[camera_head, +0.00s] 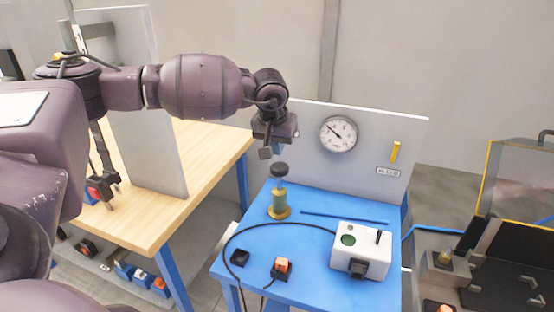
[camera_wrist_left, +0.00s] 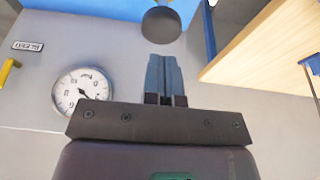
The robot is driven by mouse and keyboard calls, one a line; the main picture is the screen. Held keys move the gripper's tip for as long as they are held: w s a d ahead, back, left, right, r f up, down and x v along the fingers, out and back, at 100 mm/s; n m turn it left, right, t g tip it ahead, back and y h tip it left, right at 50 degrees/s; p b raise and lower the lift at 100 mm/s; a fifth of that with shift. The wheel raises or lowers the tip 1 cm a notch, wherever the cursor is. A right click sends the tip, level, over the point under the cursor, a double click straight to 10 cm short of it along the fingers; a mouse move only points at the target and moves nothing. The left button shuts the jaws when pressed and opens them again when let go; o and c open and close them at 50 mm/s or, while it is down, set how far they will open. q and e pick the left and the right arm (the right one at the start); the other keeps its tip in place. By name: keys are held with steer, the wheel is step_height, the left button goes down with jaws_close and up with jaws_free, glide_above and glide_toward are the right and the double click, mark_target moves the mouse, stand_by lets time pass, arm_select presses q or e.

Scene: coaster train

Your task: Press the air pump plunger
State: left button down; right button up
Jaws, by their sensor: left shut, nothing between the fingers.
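The air pump (camera_head: 279,200) is a brass-coloured upright cylinder on a round base, standing on the blue table. Its plunger rod is up, topped by a dark round knob (camera_head: 279,169). My left gripper (camera_head: 265,153) is shut and empty, just above and slightly left of the knob in the head view. A small gap shows between them. In the left wrist view the closed fingers (camera_wrist_left: 166,76) point towards the dark knob (camera_wrist_left: 161,25), which hides the pump body. My right gripper does not show.
The blue table (camera_head: 315,215) carries a white box (camera_head: 360,251), a red-orange switch (camera_head: 282,267), a black block (camera_head: 240,258) and a cable. Behind stands a grey panel with a round gauge (camera_head: 338,134) and yellow handle (camera_head: 396,152). A wooden table (camera_head: 215,150) is at left.

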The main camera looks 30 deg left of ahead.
arm_select(q)
steer(key=shift+v, duration=2.15)
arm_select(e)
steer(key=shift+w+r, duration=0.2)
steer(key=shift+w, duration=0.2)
arm_select(q)
steer(key=shift+a, duration=0.15)
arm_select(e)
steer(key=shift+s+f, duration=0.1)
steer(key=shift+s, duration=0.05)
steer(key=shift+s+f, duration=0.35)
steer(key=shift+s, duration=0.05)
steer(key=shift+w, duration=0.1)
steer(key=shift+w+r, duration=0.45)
